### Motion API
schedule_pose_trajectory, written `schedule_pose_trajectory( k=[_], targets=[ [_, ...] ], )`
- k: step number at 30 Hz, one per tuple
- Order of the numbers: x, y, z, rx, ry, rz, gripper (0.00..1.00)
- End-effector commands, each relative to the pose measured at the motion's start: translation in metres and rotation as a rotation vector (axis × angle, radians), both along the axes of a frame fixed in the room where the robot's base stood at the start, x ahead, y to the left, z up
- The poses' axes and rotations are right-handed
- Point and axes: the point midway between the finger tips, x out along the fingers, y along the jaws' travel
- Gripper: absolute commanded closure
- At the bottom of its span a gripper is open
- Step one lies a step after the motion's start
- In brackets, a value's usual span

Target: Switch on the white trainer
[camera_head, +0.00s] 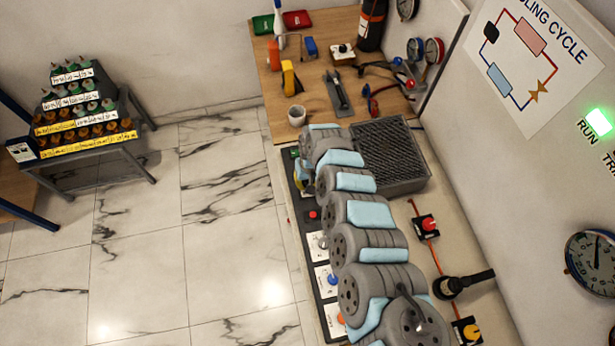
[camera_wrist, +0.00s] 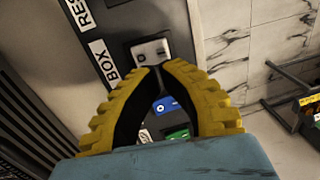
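The white trainer (camera_wrist: 150,51) is a small pale box with a dark rocker switch and a round mark on its face, in the wrist view on a dark grey panel. My gripper (camera_wrist: 160,67) has yellow ribbed fingers bowed around an empty middle, their tips drawn together with only a thin gap. The tips are at the lower edge of the white trainer; I cannot tell whether they touch it. A bit of a yellow finger (camera_head: 299,181) shows beside my arm in the head view, where my arm hides most of the gripper and the trainer.
A blue unit (camera_wrist: 166,105) and a green unit (camera_wrist: 178,133) show between my fingers. A dark grille (camera_head: 390,155) lies right of my arm. A wooden bench (camera_head: 330,25) holds tools and a cup. Marble floor (camera_head: 215,240) at the left is clear up to a stepped rack (camera_head: 85,150).

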Motion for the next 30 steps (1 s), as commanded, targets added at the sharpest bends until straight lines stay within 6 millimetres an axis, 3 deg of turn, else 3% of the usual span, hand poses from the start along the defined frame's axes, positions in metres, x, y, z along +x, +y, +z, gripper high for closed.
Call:
schedule_pose_trajectory(
  k=[4, 11, 25, 30],
  targets=[
    [-0.001, 0.003, -0.018, 0.001, 0.001, 0.001, 1.00],
    [-0.001, 0.004, -0.031, 0.000, 0.001, 0.001, 1.00],
    [-0.001, 0.003, -0.033, -0.001, 0.000, 0.000, 1.00],
    [-0.001, -0.014, -0.033, -0.035, -0.006, -0.026, 1.00]
  ],
)
